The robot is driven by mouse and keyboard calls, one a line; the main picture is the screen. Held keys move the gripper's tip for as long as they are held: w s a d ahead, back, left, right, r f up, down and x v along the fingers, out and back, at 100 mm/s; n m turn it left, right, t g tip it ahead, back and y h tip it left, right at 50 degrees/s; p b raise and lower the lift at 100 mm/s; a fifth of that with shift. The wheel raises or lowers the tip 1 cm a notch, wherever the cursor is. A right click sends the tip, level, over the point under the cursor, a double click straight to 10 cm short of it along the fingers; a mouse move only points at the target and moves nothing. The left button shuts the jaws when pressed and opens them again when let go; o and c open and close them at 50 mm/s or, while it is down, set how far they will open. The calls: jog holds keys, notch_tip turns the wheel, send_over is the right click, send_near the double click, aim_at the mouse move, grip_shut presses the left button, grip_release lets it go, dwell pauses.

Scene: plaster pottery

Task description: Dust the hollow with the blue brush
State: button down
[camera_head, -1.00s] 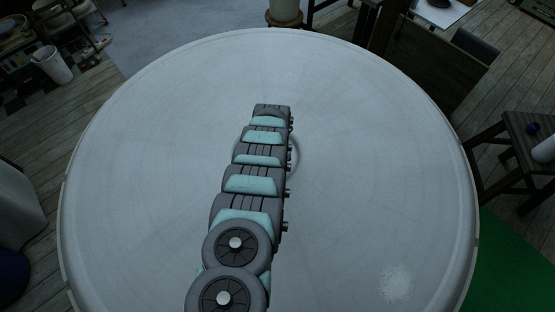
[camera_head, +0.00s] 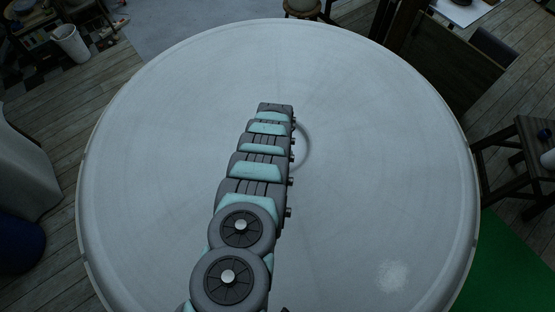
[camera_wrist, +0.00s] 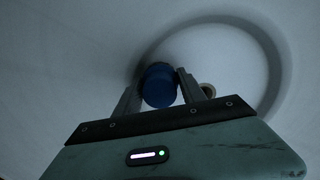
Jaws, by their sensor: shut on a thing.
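The blue brush (camera_wrist: 160,88) is between the two fingers of my gripper (camera_wrist: 161,76) in the wrist view, and the gripper is shut on it. Only its rounded blue end shows; the bristles are hidden. The hollow (camera_wrist: 275,62) shows as a shallow ring to the right of the brush, which is near the ring's left side. Whether the brush touches the surface cannot be told. In the head view the hollow (camera_head: 306,146) is partly behind my arm, and the gripper and brush are hidden.
The hollow lies in a large round white plaster top (camera_head: 390,150) that is mostly bare. A pale powdery patch (camera_head: 393,276) is at its lower right. A small brownish round thing (camera_wrist: 208,90) shows by the right finger. Stools and a bin (camera_head: 70,43) stand beyond the edge.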

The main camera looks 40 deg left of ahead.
notch_tip(320, 180, up, 4)
jog(key=p, duration=0.3)
jog(key=shift+d, duration=0.1)
jog(key=shift+r, duration=0.85)
jog(key=shift+r, duration=1.45)
jog(key=shift+w, duration=0.1)
